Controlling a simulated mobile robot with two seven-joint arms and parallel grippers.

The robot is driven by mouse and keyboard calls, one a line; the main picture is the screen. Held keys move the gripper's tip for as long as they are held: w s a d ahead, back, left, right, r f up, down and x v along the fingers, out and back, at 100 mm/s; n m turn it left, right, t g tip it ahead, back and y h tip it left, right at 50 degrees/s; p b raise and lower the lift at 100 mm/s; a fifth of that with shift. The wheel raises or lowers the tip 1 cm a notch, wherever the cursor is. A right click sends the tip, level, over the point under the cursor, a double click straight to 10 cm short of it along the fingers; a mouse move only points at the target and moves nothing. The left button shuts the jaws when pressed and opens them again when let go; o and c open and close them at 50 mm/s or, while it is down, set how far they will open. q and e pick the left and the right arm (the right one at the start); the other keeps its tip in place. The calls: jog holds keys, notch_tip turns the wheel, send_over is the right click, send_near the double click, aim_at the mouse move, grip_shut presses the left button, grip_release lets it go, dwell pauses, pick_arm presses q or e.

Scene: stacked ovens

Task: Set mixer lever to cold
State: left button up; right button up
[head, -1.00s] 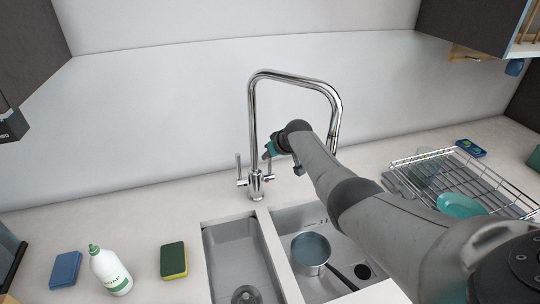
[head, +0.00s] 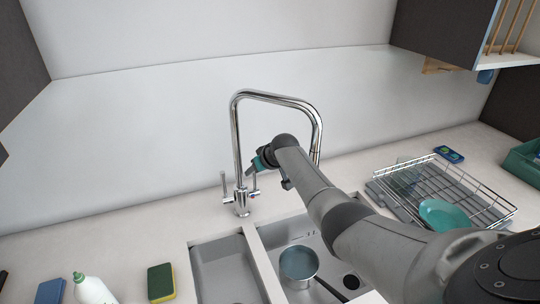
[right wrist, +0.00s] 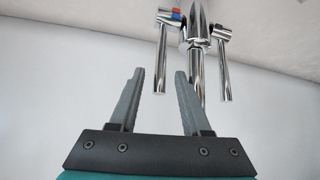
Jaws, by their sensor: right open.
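The chrome mixer tap (head: 241,206) stands behind the sink, with a tall bent spout and a lever on each side. The left lever (head: 224,186) points up. The right lever (head: 254,182) is partly hidden by my right gripper (head: 253,167), which is close to it. In the right wrist view the tap appears upside down. There the lever with a red and blue mark (right wrist: 163,52) reaches between the fingertips of my open right gripper (right wrist: 160,75). I cannot tell whether they touch. The other lever (right wrist: 224,72) is outside the fingers. My left gripper is not in view.
A pot (head: 299,266) sits in the right sink basin. A wire dish rack (head: 470,190) with a teal plate (head: 446,214) stands at right. A sponge (head: 160,282) and a white bottle (head: 92,289) are at front left.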

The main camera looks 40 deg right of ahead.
jog(key=p+v, duration=0.2)
jog(key=v, duration=1.1)
jog(key=shift+f, duration=0.1)
dwell(0.5)
